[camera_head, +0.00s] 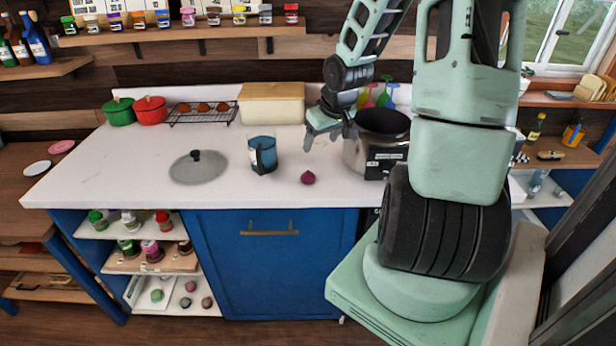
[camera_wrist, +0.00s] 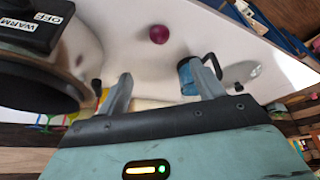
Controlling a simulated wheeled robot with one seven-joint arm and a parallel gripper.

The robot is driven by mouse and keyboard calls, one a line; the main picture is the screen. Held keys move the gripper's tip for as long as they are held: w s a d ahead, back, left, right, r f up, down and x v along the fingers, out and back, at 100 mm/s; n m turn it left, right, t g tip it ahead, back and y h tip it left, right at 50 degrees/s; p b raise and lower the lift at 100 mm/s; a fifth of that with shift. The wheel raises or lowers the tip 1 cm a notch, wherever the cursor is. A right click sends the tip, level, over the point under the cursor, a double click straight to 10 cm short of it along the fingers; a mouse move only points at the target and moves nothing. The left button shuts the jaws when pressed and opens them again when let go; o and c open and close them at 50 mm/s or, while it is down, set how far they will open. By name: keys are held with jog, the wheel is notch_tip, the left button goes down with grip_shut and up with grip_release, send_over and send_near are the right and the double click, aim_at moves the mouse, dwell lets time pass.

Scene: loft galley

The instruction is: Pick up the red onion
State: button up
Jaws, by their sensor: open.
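The red onion (camera_head: 307,178) is a small dark magenta ball on the white counter, near its front edge, between the blue mug and the slow cooker. It also shows in the wrist view (camera_wrist: 158,34), beyond the fingertips and apart from them. My gripper (camera_head: 329,139) is above the counter, behind and above the onion, beside the slow cooker. Its two fingers are spread with nothing between them in the wrist view (camera_wrist: 164,78).
A slow cooker (camera_head: 360,158) stands right of the onion. A blue mug (camera_head: 263,152) and a glass lid (camera_head: 199,168) are to the left. A bread bin (camera_head: 271,110), cooling rack and red and green pots line the back. The counter around the onion is clear.

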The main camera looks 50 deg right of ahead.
jog(key=b, duration=0.1)
send_over(310, 174)
jog(key=s, duration=0.2)
jog(key=f, duration=0.9)
jog(key=shift+w+a+f, duration=0.2)
jog(key=shift+a+f, duration=0.1)
jog(key=shift+a, duration=0.1)
jog(key=shift+s+p+x, duration=0.15)
jog(key=shift+p+x, duration=0.15)
jog(key=shift+x, duration=1.15)
jog(key=shift+s+p+x, duration=0.15)
jog(key=shift+p+x, duration=0.1)
jog(key=shift+x, duration=1.2)
jog(key=shift+f, duration=0.15)
jog(key=c, duration=1.1)
